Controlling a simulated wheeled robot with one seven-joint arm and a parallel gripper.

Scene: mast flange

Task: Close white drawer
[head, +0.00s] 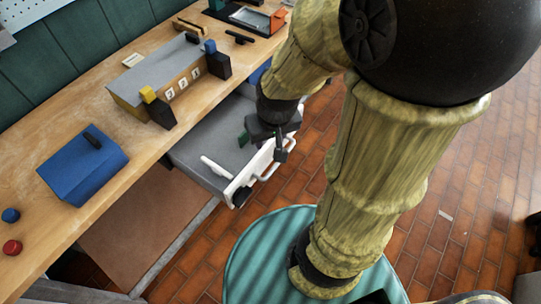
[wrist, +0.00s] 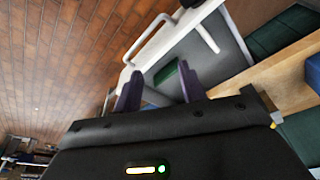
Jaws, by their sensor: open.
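The white drawer (head: 243,174) is pulled out from under the workbench, with a grey inside and a bar handle (head: 268,163) on its front. The wrist view also shows its white front panel (wrist: 172,36) and the handle (wrist: 146,40). My gripper (wrist: 157,87) is open and empty at the far end of the drawer front. One finger appears on the outer side and the other over the inside. I cannot tell whether they touch the panel. In the head view my gripper (head: 280,148) partly hides that end of the drawer.
A white rod (head: 215,167) and a green block (head: 243,139) lie in the drawer. The wooden workbench (head: 60,150) holds a grey-topped box (head: 168,68), a blue box (head: 83,165) and small items. The tiled floor (head: 460,170) right of the drawer is mostly clear.

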